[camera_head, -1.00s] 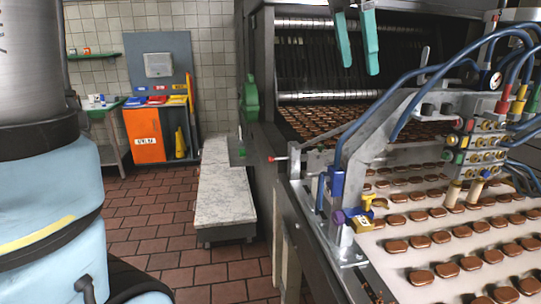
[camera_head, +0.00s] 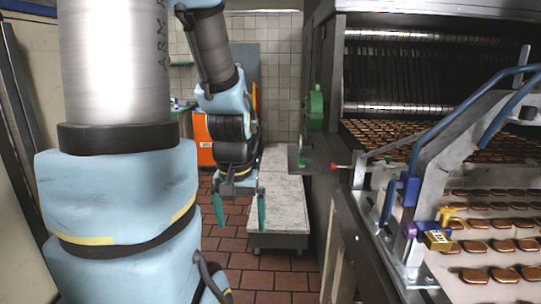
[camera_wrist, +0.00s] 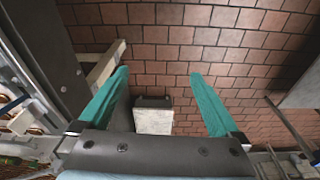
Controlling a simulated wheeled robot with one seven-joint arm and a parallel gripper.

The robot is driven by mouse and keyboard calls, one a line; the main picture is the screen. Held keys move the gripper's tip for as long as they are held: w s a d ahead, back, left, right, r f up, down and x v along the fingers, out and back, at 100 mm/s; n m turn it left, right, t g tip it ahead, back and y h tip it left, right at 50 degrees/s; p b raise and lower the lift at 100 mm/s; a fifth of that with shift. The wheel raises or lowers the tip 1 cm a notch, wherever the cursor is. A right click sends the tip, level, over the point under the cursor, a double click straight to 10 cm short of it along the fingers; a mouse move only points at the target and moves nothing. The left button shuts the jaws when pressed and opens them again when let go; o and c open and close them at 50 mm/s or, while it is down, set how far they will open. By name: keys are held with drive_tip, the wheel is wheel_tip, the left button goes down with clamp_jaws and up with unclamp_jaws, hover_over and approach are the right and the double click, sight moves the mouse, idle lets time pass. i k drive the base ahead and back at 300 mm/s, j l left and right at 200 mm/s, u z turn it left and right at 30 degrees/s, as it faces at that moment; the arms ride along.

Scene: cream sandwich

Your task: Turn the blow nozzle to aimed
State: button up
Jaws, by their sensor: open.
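My gripper (camera_head: 241,220) hangs with its two teal fingers pointing down and apart, empty, in front of the pale stone-topped bench, left of the machine. In the wrist view, the open fingers (camera_wrist: 158,72) have brick-red floor beyond them. I cannot tell for sure which part is the blow nozzle. My gripper is well left of all these, touching none.
The conveyor (camera_head: 472,288) carries rows of brown biscuits at right. The stone-topped bench (camera_head: 280,205) stands on the tiled floor (camera_head: 265,262). An orange cabinet (camera_head: 204,140) is partly hidden behind my arm.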

sight(445, 218)
drive_tip(key=j+z, duration=0.15)
drive_tip(key=z, duration=0.35)
drive_tip(key=k+j+z, duration=0.1)
drive_tip(key=z, duration=0.35)
